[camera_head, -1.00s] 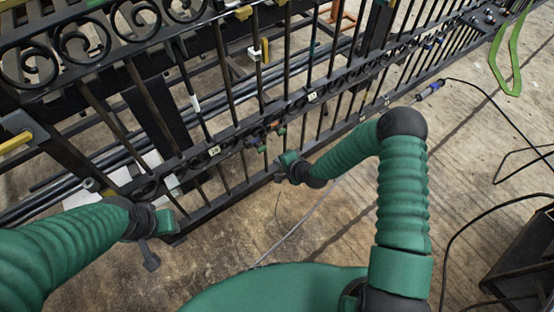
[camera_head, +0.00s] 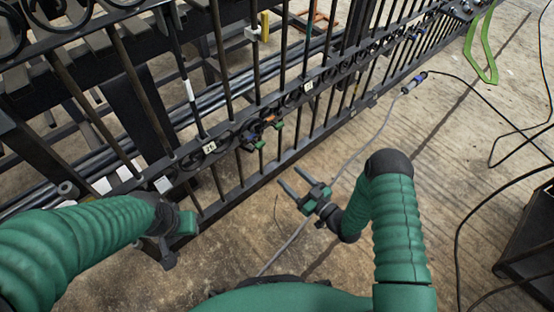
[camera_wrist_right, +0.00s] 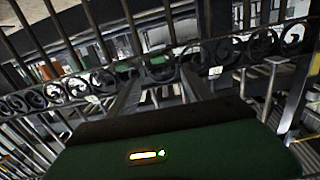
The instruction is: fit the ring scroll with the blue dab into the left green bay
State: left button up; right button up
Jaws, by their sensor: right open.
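My right gripper (camera_head: 291,178) is open and empty in front of the gate, its two dark fingers pointing at the lower scroll band. Small green-marked parts (camera_head: 262,144) sit on that band, left of my right gripper and apart from it, with orange and dark blue bits beside them. I cannot tell which is the left green bay, or whether a ring scroll sits there. Farther right on the band are small blue marks (camera_head: 414,37), too small to identify. My left gripper (camera_head: 172,245) is low at the gate's near end; its finger opening is unclear.
The black gate (camera_head: 228,85) slants across the head view, with number plates such as one (camera_head: 209,147) on its band. A grey cable with a blue-ended connector (camera_head: 413,83) lies on the floor. A green loop (camera_head: 480,45) is at upper right. The floor right of the gate is largely open.

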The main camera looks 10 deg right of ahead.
jog(key=b, duration=0.2)
send_near(262, 146)
jog(key=shift+y, duration=0.3)
jog(key=b+x, duration=0.1)
jog(key=x, duration=0.1)
jog(key=b+x, duration=0.2)
jog(key=x, duration=0.1)
jog(key=b+x, duration=0.1)
jog(key=x, duration=0.2)
jog(key=shift+w+a+f, duration=0.1)
jog(key=shift+f, duration=0.25)
jog(key=shift+w+a+r+b, duration=0.15)
jog(key=shift+w+r+b, duration=0.15)
jog(key=shift+w, duration=0.25)
pick_arm(q)
notch_tip(262, 146, down, 7)
jog(key=d, duration=0.1)
jog(key=shift+d+r, duration=0.15)
jog(key=shift+d, duration=0.1)
pick_arm(e)
jog(key=shift+a, duration=0.1)
pick_arm(q)
jog(key=shift+a, duration=0.1)
pick_arm(e)
jog(key=shift+c, duration=0.2)
jog(key=shift+a, duration=0.1)
jog(key=shift+c, duration=1.4)
jog(key=shift+f, duration=0.1)
grip_shut()
